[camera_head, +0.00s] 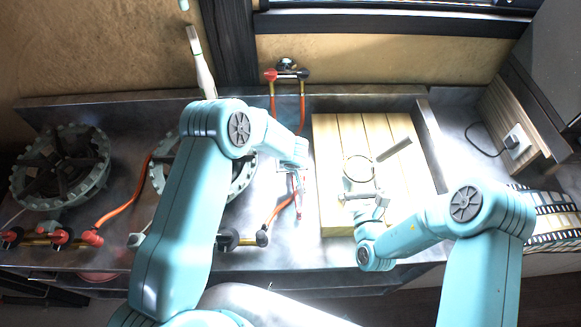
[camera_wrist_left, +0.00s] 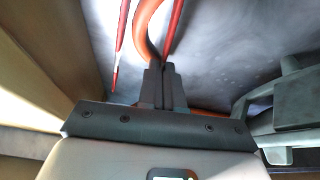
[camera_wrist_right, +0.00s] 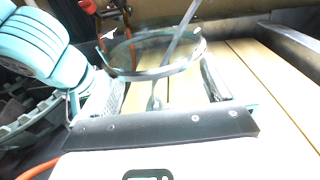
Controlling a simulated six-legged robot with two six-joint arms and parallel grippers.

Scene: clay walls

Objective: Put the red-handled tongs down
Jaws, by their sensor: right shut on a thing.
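The red-handled tongs (camera_head: 299,205) lie on the grey metal counter, between the burner and the wooden board. In the left wrist view two thin red arms of the tongs (camera_wrist_left: 121,45) show, spread apart. My left gripper (camera_head: 301,172) is over the tongs; in its wrist view the fingers (camera_wrist_left: 161,68) are together, their tips right by one red arm. I cannot make out anything gripped between them. My right gripper (camera_head: 362,186) is over the board. Its fingers (camera_wrist_right: 165,82) are apart, closed around a round, ring-rimmed vessel with a long handle (camera_wrist_right: 150,72).
The slatted wooden board (camera_head: 327,135) bears the vessel (camera_head: 358,157). Gas burners (camera_head: 62,170) stand to the left, one partly behind my left arm. An orange hose (camera_head: 125,207) and red-capped pipes (camera_head: 287,75) cross the counter. A socket (camera_head: 516,136) is at right.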

